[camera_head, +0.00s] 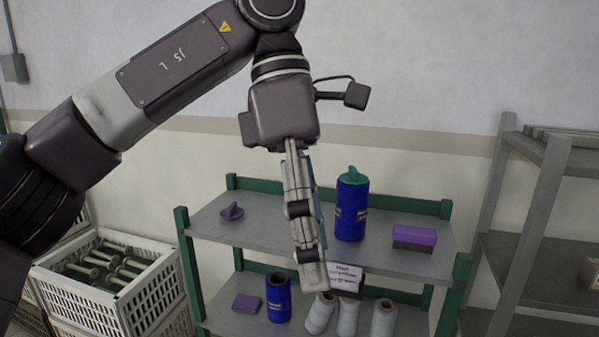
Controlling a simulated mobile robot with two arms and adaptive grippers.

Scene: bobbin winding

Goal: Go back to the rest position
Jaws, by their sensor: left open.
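My left arm comes in from the left and bends down at the wrist. My left gripper (312,275) points downward in front of the green-posted shelf (272,240). It is seen edge-on, open, with nothing held between its fingers that I can see. It hides part of the shelf's middle and front edge. My right gripper is not in view.
On the top shelf stand a blue bottle with a green cap (351,207), a purple and grey block (414,238) and a small purple item (231,211). Below are a blue cylinder (278,298) and pale spools (348,318). White crates (150,300) stand left, a grey rack (530,235) right.

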